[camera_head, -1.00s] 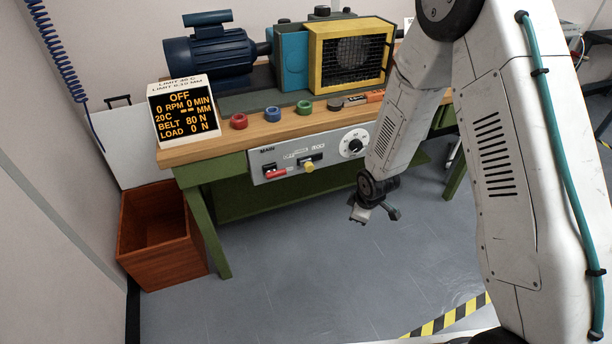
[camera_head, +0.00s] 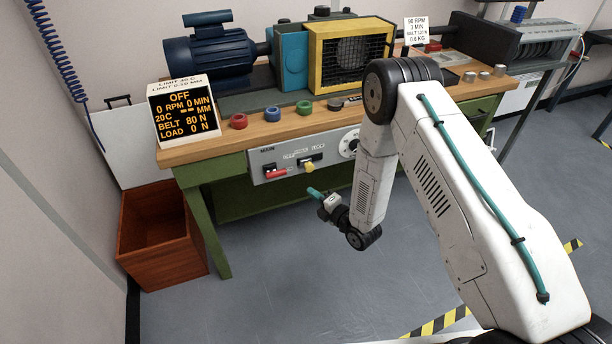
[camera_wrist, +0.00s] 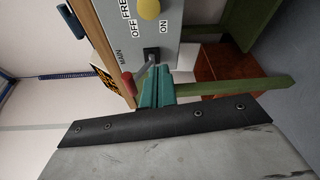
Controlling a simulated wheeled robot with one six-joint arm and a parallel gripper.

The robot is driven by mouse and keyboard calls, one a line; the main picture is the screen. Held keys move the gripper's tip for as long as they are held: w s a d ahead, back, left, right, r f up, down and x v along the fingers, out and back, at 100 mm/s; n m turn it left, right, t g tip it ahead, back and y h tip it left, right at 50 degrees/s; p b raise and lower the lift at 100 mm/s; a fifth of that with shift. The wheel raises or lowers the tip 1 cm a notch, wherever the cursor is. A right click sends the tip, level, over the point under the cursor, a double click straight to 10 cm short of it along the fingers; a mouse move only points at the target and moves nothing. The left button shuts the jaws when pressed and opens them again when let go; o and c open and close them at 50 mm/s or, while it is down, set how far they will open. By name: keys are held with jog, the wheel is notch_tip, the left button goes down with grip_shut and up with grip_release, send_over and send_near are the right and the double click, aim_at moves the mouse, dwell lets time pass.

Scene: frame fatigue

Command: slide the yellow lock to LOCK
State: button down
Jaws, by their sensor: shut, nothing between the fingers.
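The yellow lock (camera_head: 308,166) is a round knob on the grey control panel (camera_head: 337,145) at the bench front. It also shows at the top edge of the wrist view (camera_wrist: 148,8), partly cut off, next to the printed word FREE. In the wrist view the fingers (camera_wrist: 155,86) point toward the panel, near the red-handled main switch (camera_wrist: 128,84). I see no contact with the lock.
The red handle (camera_head: 275,173) sits left of the yellow lock, and a dial (camera_head: 349,145) sits right of it, partly behind my arm. The display (camera_head: 185,110) reads OFF. A wooden crate (camera_head: 160,240) stands on the floor at left. Floor before the bench is clear.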

aim_at(308, 165)
dwell(0.3)
jog(key=w+a, duration=0.2)
jog(key=w, duration=0.7)
dwell(0.3)
